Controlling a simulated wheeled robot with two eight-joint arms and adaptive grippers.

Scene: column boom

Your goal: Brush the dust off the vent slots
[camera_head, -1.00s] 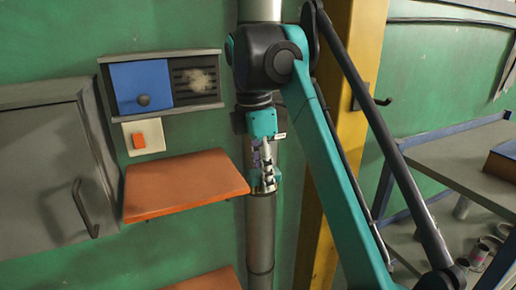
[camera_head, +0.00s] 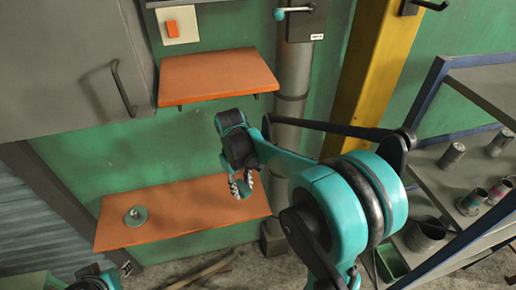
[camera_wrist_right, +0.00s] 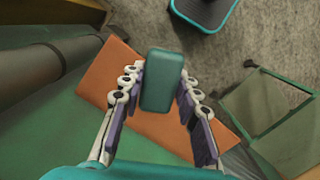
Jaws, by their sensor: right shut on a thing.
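The vent slots are out of view in both pictures. My right gripper (camera_head: 241,186) hangs in front of the wall, above the right part of the lower orange shelf (camera_head: 170,208). It is shut on a teal block (camera_wrist_right: 162,80) with rounded edges, which sits between the fingers in the right wrist view. I cannot tell whether bristles are on its hidden side. In the wrist view the gripper (camera_wrist_right: 163,98) is seen from behind, with the orange shelf (camera_wrist_right: 118,75) below it. My left gripper is not clearly seen.
An upper orange shelf (camera_head: 215,74) juts out above my right gripper. A small round disc with a knob (camera_head: 135,215) lies on the lower shelf. A grey pipe (camera_head: 289,120) and yellow column (camera_head: 365,90) stand behind my arm. A rack with cans (camera_head: 452,155) is at right.

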